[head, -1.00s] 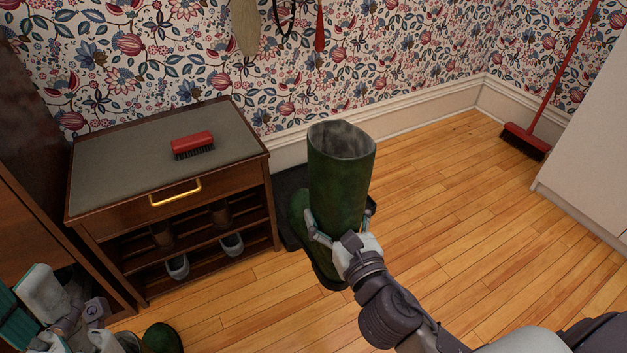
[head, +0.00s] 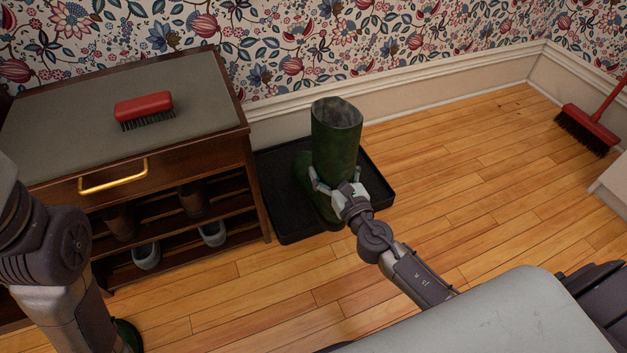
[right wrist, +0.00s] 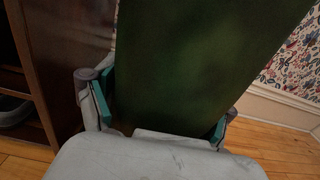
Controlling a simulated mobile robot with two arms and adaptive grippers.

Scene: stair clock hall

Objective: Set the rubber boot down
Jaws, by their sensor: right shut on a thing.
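The green rubber boot (head: 337,140) stands upright, its open top facing up and its toe to the left. My right gripper (head: 340,188) is shut around its lower shaft. The boot is at the black boot tray (head: 285,226) on the floor. Whether its sole touches the tray bottom I cannot tell. In the right wrist view the boot (right wrist: 200,60) fills the space between the teal-padded fingers (right wrist: 162,112). My left arm shows at the left edge of the head view, but its gripper is out of frame.
A dark wooden shoe bench (head: 215,150) stands left of the tray, with a red brush (head: 144,108) on top and shoes on its shelves. Part of another green boot (head: 128,335) shows low at left. A red broom (head: 588,130) stands far right. The floor right of the tray is clear.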

